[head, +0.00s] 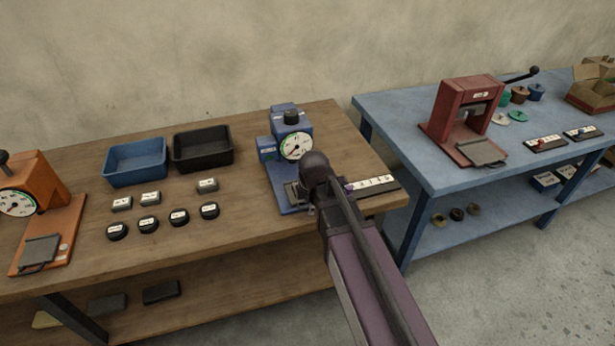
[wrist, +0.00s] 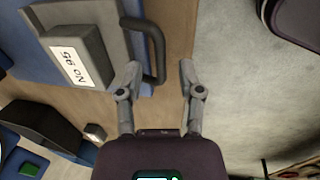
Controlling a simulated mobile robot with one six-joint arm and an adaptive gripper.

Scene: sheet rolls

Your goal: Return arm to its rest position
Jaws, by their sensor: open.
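My arm reaches up from the bottom of the head view to the front of the blue machine with a round dial (head: 292,140). My gripper (wrist: 160,67) is open in the wrist view, its two grey fingers apart with nothing held between them. A dark curved handle (wrist: 158,45) on a grey plate lies just beyond the left fingertip; I cannot tell whether they touch. A dark block with a white label reading "No 95" (wrist: 72,62) sits on that plate. In the head view the gripper is mostly hidden by my arm.
The wooden bench (head: 90,255) carries a blue bin (head: 136,163), a black bin (head: 203,149), several small labelled blocks and an orange dial machine (head: 45,200). A labelled strip (head: 375,187) lies right of my arm. A blue table (head: 400,125) with a red press (head: 467,110) stands right.

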